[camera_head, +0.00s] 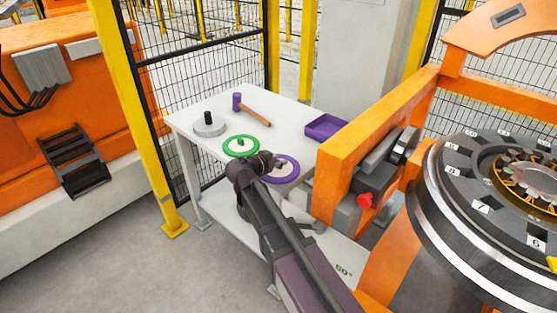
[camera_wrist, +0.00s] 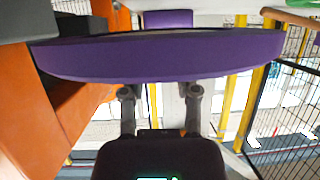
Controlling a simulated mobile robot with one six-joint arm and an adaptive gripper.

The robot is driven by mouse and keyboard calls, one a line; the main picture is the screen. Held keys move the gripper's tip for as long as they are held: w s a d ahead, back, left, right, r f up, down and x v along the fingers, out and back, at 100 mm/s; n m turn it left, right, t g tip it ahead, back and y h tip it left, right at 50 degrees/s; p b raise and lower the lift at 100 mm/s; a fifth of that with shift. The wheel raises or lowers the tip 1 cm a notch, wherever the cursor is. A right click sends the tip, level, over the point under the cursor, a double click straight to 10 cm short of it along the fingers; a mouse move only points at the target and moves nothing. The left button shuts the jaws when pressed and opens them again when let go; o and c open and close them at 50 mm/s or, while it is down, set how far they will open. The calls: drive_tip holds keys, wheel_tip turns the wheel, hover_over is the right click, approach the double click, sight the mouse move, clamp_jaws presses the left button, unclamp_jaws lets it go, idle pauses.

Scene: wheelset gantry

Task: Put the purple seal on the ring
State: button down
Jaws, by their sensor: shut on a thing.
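The purple seal is a round hoop. In the head view the purple seal (camera_head: 294,175) is by the front right part of the white table, beside the orange frame. My gripper (camera_head: 270,162) is shut on its left edge. In the wrist view the seal (camera_wrist: 160,58) spans the picture edge-on in front of my gripper's fingers (camera_wrist: 161,92); the exact contact is hidden. I cannot tell whether it touches the tabletop. A dark ring with numbered segments (camera_head: 465,170) sits on the large round machine at the right, apart from the seal.
The white table (camera_head: 185,125) holds a green ring (camera_head: 229,153), a grey disc with a black knob (camera_head: 209,128), a hammer (camera_head: 255,115) and a purple tray (camera_head: 324,127). An orange frame (camera_head: 345,145) stands between table and round machine. Mesh fencing (camera_head: 200,75) is behind.

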sight(279, 155)
drive_tip(key=shift+w+f, duration=0.15)
drive_tip(key=shift+w, duration=1.5)
drive_tip(key=shift+w, duration=0.6)
drive_tip(key=shift+w+f+b, duration=0.7)
drive_tip(key=shift+f+b, duration=0.25)
drive_tip(key=shift+b, duration=0.1)
drive_tip(key=shift+f+b, duration=0.75)
drive_tip(key=shift+f, duration=0.2)
drive_tip(key=shift+c, duration=1.8)
unclamp_jaws()
